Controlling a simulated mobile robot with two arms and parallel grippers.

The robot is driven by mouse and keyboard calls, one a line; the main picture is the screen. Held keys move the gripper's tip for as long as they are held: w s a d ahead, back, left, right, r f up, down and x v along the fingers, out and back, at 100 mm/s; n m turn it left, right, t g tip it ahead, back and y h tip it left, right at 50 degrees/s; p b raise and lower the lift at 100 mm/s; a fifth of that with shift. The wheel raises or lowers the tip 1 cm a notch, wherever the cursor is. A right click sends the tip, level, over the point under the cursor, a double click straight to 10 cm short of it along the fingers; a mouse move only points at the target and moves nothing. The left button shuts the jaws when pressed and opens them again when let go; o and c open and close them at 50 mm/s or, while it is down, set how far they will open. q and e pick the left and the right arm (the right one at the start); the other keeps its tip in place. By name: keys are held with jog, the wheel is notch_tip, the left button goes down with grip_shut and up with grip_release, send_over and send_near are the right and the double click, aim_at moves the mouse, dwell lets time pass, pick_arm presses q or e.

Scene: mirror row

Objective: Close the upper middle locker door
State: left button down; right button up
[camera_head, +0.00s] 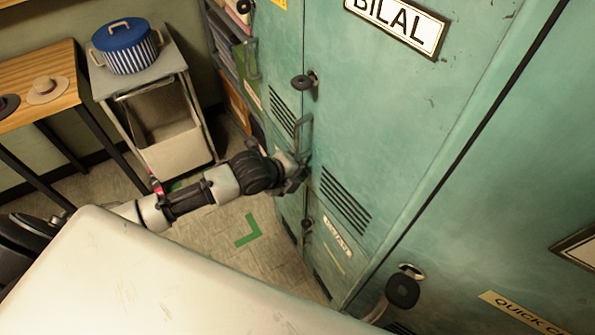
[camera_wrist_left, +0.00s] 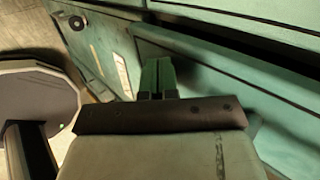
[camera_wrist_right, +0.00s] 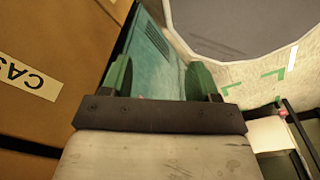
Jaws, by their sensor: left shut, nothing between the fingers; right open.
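A teal locker door (camera_head: 400,110) with a BILAL nameplate fills the middle of the head view. It has a dark round knob (camera_head: 303,82), a pull handle (camera_head: 304,131) and vent slots. I cannot tell how far it stands from its frame. My left gripper (camera_head: 299,174) is at this door's left edge, just below the pull handle; contact is unclear. In the left wrist view its green fingers (camera_wrist_left: 158,78) are together and empty, close to teal panels. My right gripper (camera_wrist_right: 160,80) is open and empty, with a teal vented panel (camera_wrist_right: 160,45) beyond its fingers.
Another teal locker front (camera_head: 500,200) with a black knob (camera_head: 402,290) is at the right. A grey cart (camera_head: 150,75) carries a blue striped pot (camera_head: 125,47), beside a wooden table (camera_head: 40,75). Floor (camera_head: 225,225) shows between.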

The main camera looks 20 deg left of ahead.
aim_at(308, 167)
jog(key=shift+a, duration=0.3)
pick_arm(q)
jog(key=shift+w, duration=0.1)
jog(key=w, duration=0.1)
jog(key=w+d, duration=0.1)
jog(key=w+b, duration=0.1)
jog(key=shift+d+m+h, duration=0.25)
jog(key=shift+m+h, duration=0.05)
jog(key=shift+m, duration=0.1)
jog(key=shift+s+r, duration=0.1)
jog(key=shift+s, duration=0.05)
pick_arm(e)
jog(key=shift+f, duration=0.55)
pick_arm(q)
jog(key=shift+r, duration=0.1)
pick_arm(e)
jog(key=shift+s+d+r, duration=0.1)
jog(key=shift+d, duration=0.05)
